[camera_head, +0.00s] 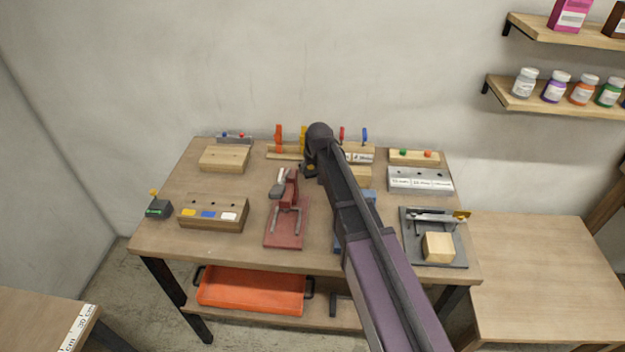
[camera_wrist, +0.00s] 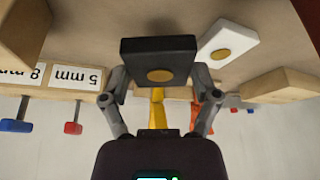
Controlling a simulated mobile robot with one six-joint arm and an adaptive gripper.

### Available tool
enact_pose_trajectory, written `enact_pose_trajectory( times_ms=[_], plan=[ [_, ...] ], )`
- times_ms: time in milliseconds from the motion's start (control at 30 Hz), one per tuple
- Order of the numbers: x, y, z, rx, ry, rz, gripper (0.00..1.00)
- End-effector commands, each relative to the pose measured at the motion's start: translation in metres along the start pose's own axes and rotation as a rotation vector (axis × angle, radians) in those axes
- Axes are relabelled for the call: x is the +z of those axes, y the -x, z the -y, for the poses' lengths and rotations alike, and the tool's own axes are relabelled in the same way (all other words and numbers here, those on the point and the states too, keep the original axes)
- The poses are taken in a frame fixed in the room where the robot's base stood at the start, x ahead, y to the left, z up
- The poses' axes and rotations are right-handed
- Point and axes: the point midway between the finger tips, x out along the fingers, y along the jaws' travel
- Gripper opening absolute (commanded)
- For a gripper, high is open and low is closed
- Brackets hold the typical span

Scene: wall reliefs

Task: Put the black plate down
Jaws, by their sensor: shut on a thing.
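The black plate (camera_wrist: 158,62) is a dark square block with a round gold disc on its face. My gripper (camera_wrist: 160,92) is shut on it, with one finger at each side edge. The plate is over the wooden tabletop; I cannot tell whether it touches the wood. A white plate (camera_wrist: 228,44) with a similar gold disc lies beside it, apart from it, to the right in the wrist view. In the head view the black plate (camera_head: 311,169) shows only as a small dark patch by my wrist, largely hidden by my arm.
Behind are a rack with orange (camera_head: 279,138) and yellow pieces and a wood block labelled 5 mm (camera_wrist: 76,76) with red and blue hooks. A red clamp (camera_head: 287,222) stands in front, a wood block (camera_head: 224,159) at left. Bare tabletop (camera_head: 256,180) shows left of my gripper.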

Motion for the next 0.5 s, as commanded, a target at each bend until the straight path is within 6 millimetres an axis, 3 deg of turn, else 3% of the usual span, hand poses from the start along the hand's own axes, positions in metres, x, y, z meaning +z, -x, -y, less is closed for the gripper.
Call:
enact_pose_trajectory(
  times_ms=[500],
  plan=[
    [0.0030, -0.0071, -0.0009, 0.000, -0.001, 0.000, 0.24]
  ],
)
